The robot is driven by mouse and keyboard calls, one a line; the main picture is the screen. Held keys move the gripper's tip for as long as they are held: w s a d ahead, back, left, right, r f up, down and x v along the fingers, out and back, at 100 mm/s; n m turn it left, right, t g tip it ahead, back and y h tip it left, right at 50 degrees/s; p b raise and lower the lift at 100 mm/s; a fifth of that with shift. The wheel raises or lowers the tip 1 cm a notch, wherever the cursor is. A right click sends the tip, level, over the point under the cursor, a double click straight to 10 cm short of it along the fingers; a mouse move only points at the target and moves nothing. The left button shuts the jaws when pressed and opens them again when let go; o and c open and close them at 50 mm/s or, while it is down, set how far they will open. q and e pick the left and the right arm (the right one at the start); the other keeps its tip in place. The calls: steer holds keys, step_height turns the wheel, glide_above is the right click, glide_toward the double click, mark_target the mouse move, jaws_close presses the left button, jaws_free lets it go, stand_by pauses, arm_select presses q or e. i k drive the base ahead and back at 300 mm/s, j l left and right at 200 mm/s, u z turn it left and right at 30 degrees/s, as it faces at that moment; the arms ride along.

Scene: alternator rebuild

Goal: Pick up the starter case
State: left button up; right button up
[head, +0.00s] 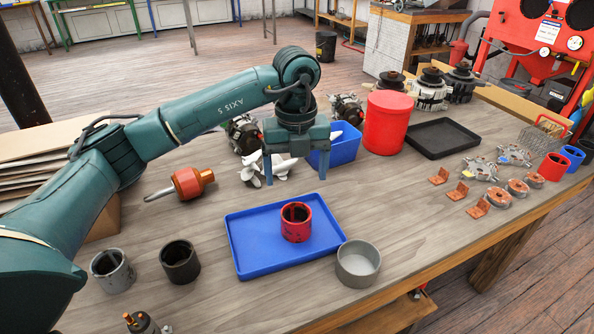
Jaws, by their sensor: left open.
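Several open cylinders could be the starter case, and I cannot tell which one it is. A red hollow cylinder (296,223) stands upright on a blue tray (262,260). A black hollow cylinder (181,263) and a grey notched cylinder (112,271) stand on the table at the front left. A wider light-grey cup (358,265) stands by the tray's right front corner. My left gripper (295,174) points down with its two fingers apart and empty. It is above the table, behind the tray in the picture. My right gripper is not in view.
Behind my left gripper are silver bladed parts (283,167), a blue bin (343,146) and a tall red canister (388,122). An orange-handled tool (188,183) lies left. A black tray (436,138) and small copper parts (479,207) are right. The wooden table (400,215) has free room right of the blue tray.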

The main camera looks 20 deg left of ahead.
mark_target(114, 271)
steer(key=k+l, duration=0.3)
steer(key=k, duration=0.15)
steer(key=k+l, duration=0.3)
steer(key=k, duration=0.15)
